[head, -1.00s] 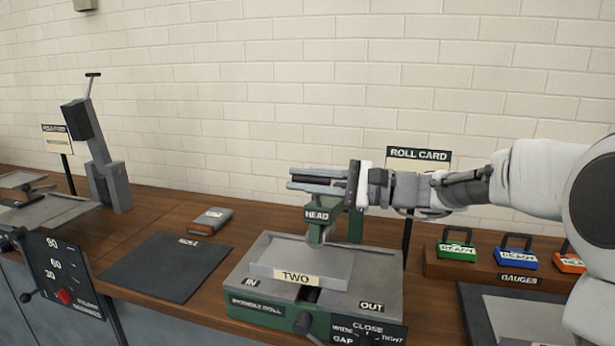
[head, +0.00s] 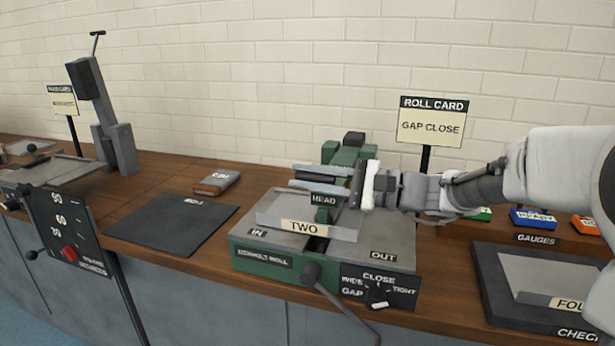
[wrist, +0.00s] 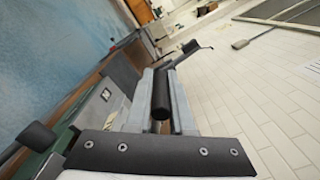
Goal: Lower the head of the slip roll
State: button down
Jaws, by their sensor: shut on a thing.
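The slip roll (head: 262,264) stands on the bench in the middle of the head view, with a green base and grey top. Its head, labelled HEAD (head: 323,199), sits low over the sheet marked TWO (head: 275,206); whether they touch I cannot tell. My gripper (head: 302,178) reaches in from the right above the label. It is shut on the head's dark handle bar (wrist: 161,97), which shows between the two grey fingers in the wrist view. My gripper hides part of the head.
The roll card (head: 431,126) reads GAP CLOSE. The gap dial (head: 379,290) and a crank (head: 312,272) are on the roll's front. A dark mat (head: 173,223) and small book (head: 216,182) lie left. A CHECK tray (head: 490,287) and gauges (head: 536,219) are right.

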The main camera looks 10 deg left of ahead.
jog(key=shift+s+f, duration=0.15)
jog(key=shift+f, duration=0.6)
jog(key=c, duration=0.8)
grip_release()
jog(key=shift+r, duration=0.1)
jog(key=shift+r, duration=0.15)
jog(key=s+d+p, duration=0.1)
jog(key=d, duration=0.4)
jog(key=s+d+p, duration=0.1)
jog(key=d, duration=0.5)
jog(key=s+d+p, duration=0.1)
jog(key=d+p, duration=0.1)
jog(key=d, duration=0.4)
jog(key=shift+s, duration=0.15)
